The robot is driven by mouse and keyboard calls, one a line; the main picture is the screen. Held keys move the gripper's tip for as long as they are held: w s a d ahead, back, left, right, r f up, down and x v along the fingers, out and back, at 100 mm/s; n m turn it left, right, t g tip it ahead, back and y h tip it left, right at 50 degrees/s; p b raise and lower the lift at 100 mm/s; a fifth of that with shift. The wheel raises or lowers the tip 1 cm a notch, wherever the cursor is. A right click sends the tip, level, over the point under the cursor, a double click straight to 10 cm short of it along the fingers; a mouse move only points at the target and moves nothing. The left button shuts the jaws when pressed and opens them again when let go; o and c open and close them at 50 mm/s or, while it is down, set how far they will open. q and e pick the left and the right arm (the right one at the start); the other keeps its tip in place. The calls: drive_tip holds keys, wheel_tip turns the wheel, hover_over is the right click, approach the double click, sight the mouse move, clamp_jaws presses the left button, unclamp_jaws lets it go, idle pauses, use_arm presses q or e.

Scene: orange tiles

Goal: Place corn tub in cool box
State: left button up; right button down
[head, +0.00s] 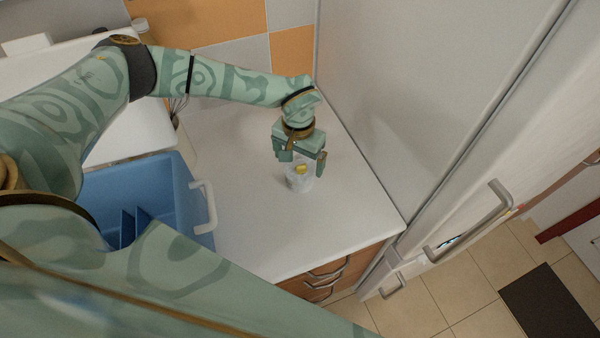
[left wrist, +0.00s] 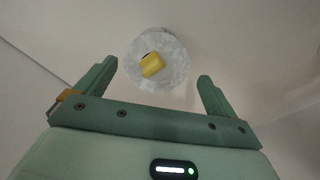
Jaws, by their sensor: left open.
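The corn tub (head: 299,183) is a small clear tub with a yellow piece in it, standing upright on the white counter. It also shows in the left wrist view (left wrist: 172,78), seen from above just beyond the fingertips. My left gripper (head: 302,164) is open, right above and behind the tub, with its fingers spread to either side and not closed on it. The cool box (head: 187,197) is a blue open box with dividers inside and a white handle, at the left of the counter. My own arm hides part of it. My right gripper is not in view.
The white counter (head: 245,232) is clear between the tub and the cool box. A tall pale fridge or cabinet panel (head: 410,80) with handles rises close on the right. Drawers (head: 325,280) are under the counter's front edge. Utensils stand behind the cool box.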

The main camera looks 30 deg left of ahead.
sight(300, 174)
use_arm(q)
drive_tip(key=f, duration=0.6)
drive_tip(key=shift+s+d, duration=0.15)
drive_tip(key=shift+d, duration=0.05)
drive_tip(key=c, duration=1.2)
